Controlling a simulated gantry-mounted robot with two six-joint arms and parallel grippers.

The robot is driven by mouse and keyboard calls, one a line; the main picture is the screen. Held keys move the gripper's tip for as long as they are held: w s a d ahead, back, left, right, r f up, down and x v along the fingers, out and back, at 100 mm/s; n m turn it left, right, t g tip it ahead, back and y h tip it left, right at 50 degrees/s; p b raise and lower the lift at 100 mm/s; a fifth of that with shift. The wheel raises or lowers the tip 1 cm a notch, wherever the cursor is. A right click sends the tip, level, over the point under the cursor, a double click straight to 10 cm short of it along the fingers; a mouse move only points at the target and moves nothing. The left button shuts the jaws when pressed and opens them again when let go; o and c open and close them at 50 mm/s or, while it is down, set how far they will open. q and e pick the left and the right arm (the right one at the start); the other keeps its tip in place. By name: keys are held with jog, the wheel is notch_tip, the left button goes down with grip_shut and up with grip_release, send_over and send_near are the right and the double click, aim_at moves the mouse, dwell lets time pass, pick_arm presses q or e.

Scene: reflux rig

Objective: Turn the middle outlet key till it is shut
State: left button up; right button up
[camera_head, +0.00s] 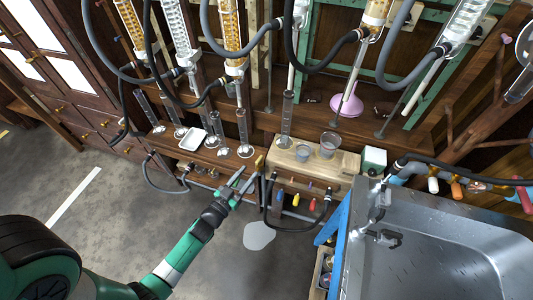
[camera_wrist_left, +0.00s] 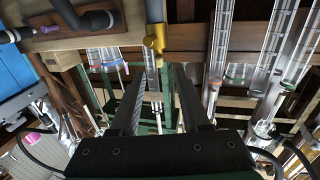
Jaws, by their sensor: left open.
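My left gripper (camera_head: 246,177) is open in the head view, in front of the wooden bench, with its fingers pointing up and to the right. A brass-coloured fitting (camera_head: 259,160) is close to its fingertips. In the left wrist view the two dark fingers (camera_wrist_left: 160,74) are apart, and a brass fitting (camera_wrist_left: 154,46) on a grey pipe shows just beyond their tips. I cannot see contact. I cannot tell which piece is the middle outlet key. My right gripper is not in view.
A dark hose (camera_head: 267,210) loops down just right of the left gripper. A light wooden block (camera_head: 295,158) holds two beakers. Glass cylinders (camera_head: 243,130) and a white tray (camera_head: 193,139) stand on the bench. A steel sink (camera_head: 440,240) is at right. Open floor lies in front.

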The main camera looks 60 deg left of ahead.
aim_at(263, 156)
pick_arm(q)
jog(key=b+x, duration=0.3)
jog(key=x, duration=0.7)
jog(key=shift+w, duration=0.1)
jog(key=shift+w+a, duration=0.2)
jog(key=shift+w, duration=0.2)
grip_shut()
